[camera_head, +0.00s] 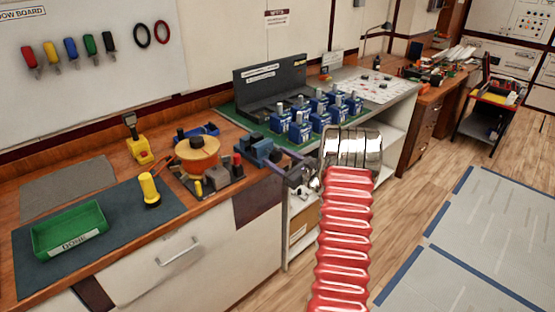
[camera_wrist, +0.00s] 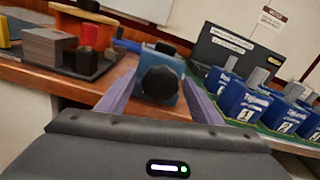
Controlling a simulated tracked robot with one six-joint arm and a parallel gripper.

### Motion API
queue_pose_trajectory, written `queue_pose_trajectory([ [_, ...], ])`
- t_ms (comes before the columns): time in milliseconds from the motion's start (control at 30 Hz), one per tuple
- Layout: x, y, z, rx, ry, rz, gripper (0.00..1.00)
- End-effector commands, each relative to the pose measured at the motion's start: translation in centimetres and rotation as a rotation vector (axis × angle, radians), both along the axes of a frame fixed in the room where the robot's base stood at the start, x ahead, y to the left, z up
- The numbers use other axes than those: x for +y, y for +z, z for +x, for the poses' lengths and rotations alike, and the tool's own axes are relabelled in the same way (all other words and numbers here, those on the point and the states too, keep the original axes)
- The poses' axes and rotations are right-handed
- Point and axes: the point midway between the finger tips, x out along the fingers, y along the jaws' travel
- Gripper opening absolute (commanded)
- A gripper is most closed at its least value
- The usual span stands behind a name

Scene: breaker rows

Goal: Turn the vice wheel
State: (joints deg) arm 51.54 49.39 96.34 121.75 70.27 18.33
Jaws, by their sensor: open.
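The blue vice (camera_head: 257,148) stands at the front edge of the wooden bench, left of the blue breakers. Its black vice wheel (camera_wrist: 161,83) faces me in the wrist view, with the vice's blue body behind it. My gripper (camera_wrist: 160,95) is open, with one purple-grey finger on each side of the wheel. A gap shows between each finger and the wheel, so I see no contact. In the head view my gripper (camera_head: 285,166) is in front of the vice, and the wheel is hard to make out there.
Numbered blue breakers (camera_head: 301,130) stand in rows on a green mat just right of the vice. Further left are a yellow-handled tool (camera_head: 149,188) and a green tray (camera_head: 69,232). Open floor lies at right.

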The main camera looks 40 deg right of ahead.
Motion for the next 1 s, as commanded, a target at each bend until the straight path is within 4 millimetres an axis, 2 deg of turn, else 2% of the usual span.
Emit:
queue_pose_trajectory([
  [267,-0.03,0.0,0.05,0.0,0.0,0.0,0.59],
  [833,-0.04,-0.01,0.01,0.0,0.0,0.0,0.19],
  [867,0.47,0.0,0.05,0.0,0.002,0.0,0.19],
  [1000,0.14,-0.03,0.03,0.0,0.002,-0.005,0.19],
])
